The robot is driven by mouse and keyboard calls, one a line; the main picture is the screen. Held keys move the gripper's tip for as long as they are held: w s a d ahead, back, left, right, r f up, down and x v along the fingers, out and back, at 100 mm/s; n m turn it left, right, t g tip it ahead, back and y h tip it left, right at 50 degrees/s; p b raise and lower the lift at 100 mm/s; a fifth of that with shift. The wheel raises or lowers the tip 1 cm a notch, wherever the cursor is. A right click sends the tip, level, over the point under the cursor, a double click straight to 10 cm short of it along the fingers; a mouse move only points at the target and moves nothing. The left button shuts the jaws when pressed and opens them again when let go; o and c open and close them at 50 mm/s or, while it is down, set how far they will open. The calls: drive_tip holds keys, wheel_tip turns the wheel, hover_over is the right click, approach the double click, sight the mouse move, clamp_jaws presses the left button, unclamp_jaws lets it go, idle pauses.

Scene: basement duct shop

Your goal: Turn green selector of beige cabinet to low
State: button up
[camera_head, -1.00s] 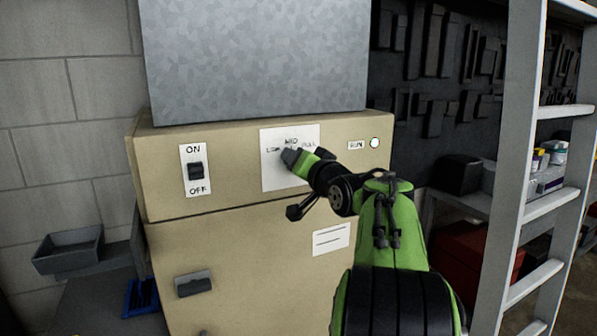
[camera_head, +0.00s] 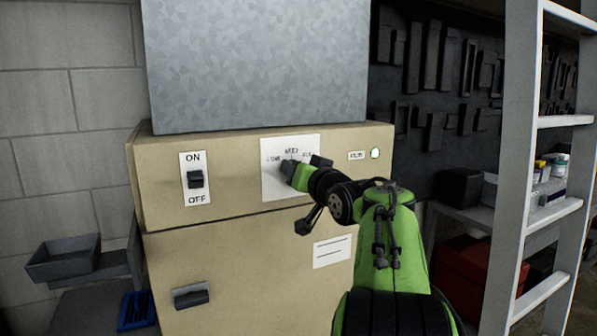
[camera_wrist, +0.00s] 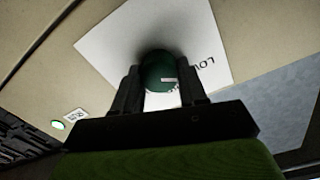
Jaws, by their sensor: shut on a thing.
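The beige cabinet (camera_head: 240,225) stands ahead, with a white dial plate (camera_head: 270,190) on its upper front marked LOW, MID and FULL. My gripper (camera_head: 290,168) is at this plate and hides the selector in the head view. In the wrist view, the round dark green selector (camera_wrist: 158,68) sits between the two fingers of my gripper (camera_wrist: 160,78), which are shut on its sides. A small white mark shows on the selector's face. The word LOW is to its right in that view. The selector's exact setting is hard to tell.
An ON/OFF switch (camera_head: 196,179) is left of the dial plate, and a pale RUN lamp (camera_head: 375,153) is to its right. A grey duct (camera_head: 255,65) rises above the cabinet. A ladder (camera_head: 530,190) stands at the right, a grey bin (camera_head: 63,257) at the left.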

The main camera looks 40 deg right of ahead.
drive_tip(key=o, duration=1.1)
drive_tip(key=shift+c, duration=0.2)
drive_tip(key=shift+s, duration=0.1)
drive_tip(key=b+v, duration=0.1)
drive_tip(key=v, duration=1.4)
drive_tip(key=shift+s+a, duration=0.15)
drive_tip(key=shift+s, duration=0.15)
